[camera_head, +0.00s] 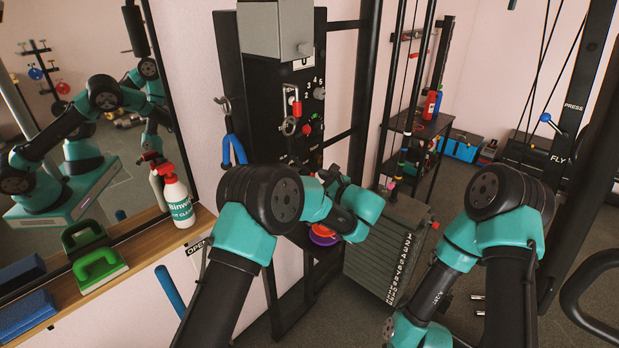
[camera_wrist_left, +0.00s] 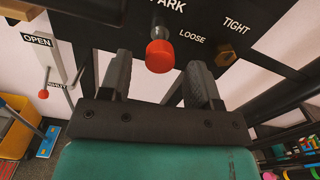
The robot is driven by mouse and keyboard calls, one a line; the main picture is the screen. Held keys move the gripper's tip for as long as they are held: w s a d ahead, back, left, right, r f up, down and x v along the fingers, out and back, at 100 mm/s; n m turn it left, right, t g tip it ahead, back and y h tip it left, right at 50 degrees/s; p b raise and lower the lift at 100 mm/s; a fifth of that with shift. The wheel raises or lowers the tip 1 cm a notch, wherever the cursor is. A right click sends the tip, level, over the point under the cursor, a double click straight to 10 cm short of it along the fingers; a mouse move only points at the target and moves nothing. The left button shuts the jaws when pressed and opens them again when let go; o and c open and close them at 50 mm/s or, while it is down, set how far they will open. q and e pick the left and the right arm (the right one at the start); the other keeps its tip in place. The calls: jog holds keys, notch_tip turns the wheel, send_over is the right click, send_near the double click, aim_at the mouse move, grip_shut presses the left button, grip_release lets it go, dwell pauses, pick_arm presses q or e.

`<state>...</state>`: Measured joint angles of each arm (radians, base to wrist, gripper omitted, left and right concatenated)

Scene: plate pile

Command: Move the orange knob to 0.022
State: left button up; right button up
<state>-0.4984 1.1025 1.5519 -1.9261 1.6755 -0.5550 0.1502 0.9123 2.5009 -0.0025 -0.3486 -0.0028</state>
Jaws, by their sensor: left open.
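In the left wrist view, a small brownish-orange knob (camera_wrist_left: 226,56) sits on the black panel between the words LOOSE and TIGHT. It is the only orange-toned knob I can make out. My left gripper (camera_wrist_left: 160,78) is open, its two dark fingers pointing at the panel. A red round-ended knob (camera_wrist_left: 159,57) under the word PARK appears between the fingertips; I cannot tell whether they touch it. The orange knob lies to the right of the right finger. In the head view my left arm's wrist hides this part of the panel. My right gripper is out of view.
An OPEN/SHUT lever plate (camera_wrist_left: 42,58) is left of the panel. The upper black panel (camera_head: 265,105) carries several knobs. A numbered weight stack (camera_head: 390,250) stands right of my left wrist. A mirror and a shelf with a spray bottle (camera_head: 175,195) are at the left.

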pick_arm(q)
jog(key=shift+x, duration=1.7)
grip_shut()
